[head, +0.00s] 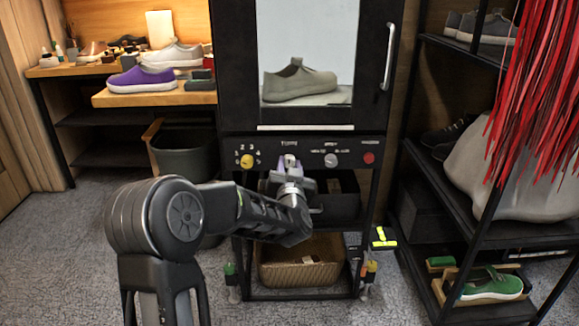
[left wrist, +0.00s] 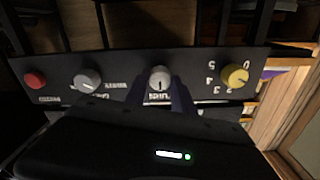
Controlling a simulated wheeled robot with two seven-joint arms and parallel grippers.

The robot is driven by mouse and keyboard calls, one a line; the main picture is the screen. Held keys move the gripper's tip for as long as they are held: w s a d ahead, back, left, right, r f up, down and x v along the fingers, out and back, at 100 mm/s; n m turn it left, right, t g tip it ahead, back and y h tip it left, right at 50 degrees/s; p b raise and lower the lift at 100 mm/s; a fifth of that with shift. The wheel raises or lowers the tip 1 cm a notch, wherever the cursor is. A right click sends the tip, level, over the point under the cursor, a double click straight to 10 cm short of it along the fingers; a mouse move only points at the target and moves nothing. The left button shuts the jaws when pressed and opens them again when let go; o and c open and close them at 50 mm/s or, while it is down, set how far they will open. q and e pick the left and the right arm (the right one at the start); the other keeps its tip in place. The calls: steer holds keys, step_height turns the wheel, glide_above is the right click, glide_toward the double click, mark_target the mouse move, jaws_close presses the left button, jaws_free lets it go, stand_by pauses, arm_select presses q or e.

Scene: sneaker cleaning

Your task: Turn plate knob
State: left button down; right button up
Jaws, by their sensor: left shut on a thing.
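The black machine's control panel (head: 268,151) carries a yellow knob (head: 247,161), a silver middle knob (left wrist: 160,77), a grey knob (head: 331,160) and a red button (head: 369,158). My left gripper (head: 289,168) is at the panel, shut on the silver middle knob, which it mostly hides in the head view. In the left wrist view its two fingers (left wrist: 161,97) are on either side of that knob. The panel looks upside down there, with the yellow knob (left wrist: 235,75) to the right. The labels are too small to read surely. My right gripper is not in view.
Above the panel, a grey-beige shoe (head: 298,82) sits behind the cabinet's glass door, which has a vertical handle (head: 388,56). A wicker basket (head: 300,262) is below. A shoe rack (head: 408,150) stands right, and a wooden bench (head: 150,97) with shoes stands left.

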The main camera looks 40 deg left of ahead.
arm_select(q)
steer(key=m+p, duration=0.3)
steer(key=shift+d+r+m+p, duration=0.1)
steer(key=shift+r+m+p, duration=0.05)
steer(key=shift+m+p, duration=0.95)
steer(key=shift+m, duration=0.2)
steer(key=shift+m+p, duration=0.3)
steer(key=shift+m, duration=0.2)
steer(key=shift+f, duration=0.2)
steer(key=c, duration=1.1)
jaws_free()
steer(key=shift+o, duration=0.2)
